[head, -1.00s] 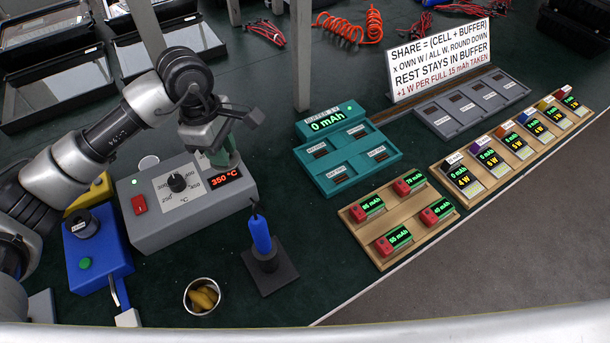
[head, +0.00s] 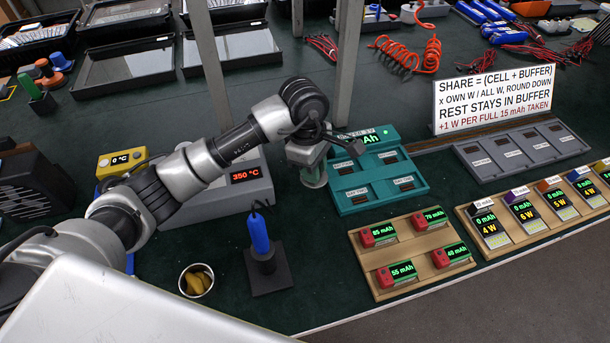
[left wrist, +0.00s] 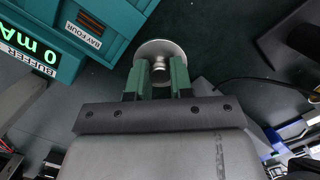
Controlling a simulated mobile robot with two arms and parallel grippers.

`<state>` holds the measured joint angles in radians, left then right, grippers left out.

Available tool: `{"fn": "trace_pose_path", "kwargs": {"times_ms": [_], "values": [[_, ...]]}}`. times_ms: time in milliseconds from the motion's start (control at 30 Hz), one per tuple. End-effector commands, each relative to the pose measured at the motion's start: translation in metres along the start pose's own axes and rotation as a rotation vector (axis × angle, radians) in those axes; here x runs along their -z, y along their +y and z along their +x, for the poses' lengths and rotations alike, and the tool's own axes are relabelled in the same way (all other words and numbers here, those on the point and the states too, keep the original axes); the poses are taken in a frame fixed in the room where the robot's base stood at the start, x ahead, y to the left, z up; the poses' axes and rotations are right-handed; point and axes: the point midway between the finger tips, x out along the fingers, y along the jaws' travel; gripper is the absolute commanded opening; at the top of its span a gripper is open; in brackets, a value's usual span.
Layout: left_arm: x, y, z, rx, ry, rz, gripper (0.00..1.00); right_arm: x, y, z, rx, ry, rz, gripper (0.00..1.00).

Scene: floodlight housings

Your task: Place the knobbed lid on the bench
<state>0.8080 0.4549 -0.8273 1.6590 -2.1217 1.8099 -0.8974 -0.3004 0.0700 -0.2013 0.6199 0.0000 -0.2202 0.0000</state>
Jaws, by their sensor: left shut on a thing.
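The knobbed lid is a pale, silvery round disc (left wrist: 157,49) with a small knob, seen in the left wrist view. The green fingers of my left gripper (left wrist: 158,78) are shut on the knob. In the head view my left gripper (head: 314,172) points down between the grey station and the teal tray, and the lid's edge (head: 314,184) shows just under it. The lid is over dark green bench top (head: 325,240). I cannot tell whether it touches the bench. My right gripper is not in view.
The teal buffer tray (head: 378,202) stands close on the right, the grey 350 °C station (head: 205,208) on the left. A blue tool in a black stand (head: 260,235) and a cup (head: 196,281) are nearer. A wooden cell tray (head: 410,243) lies front right. Bench between them is clear.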

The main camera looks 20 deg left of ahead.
Motion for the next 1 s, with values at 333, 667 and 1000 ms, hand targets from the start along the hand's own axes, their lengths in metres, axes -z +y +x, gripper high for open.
{"fn": "trace_pose_path", "kwargs": {"times_ms": [333, 667, 1000], "values": [[0.032, 0.008, 0.018, 0.001, 0.0, 0.001, 0.0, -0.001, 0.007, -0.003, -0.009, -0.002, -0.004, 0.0], [0.037, 0.009, 0.053, -0.001, -0.001, 0.002, 0.0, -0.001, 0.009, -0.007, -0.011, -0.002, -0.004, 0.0], [0.037, 0.009, 0.056, -0.001, 0.0, 0.002, 0.26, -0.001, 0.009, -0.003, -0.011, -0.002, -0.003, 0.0]]}}
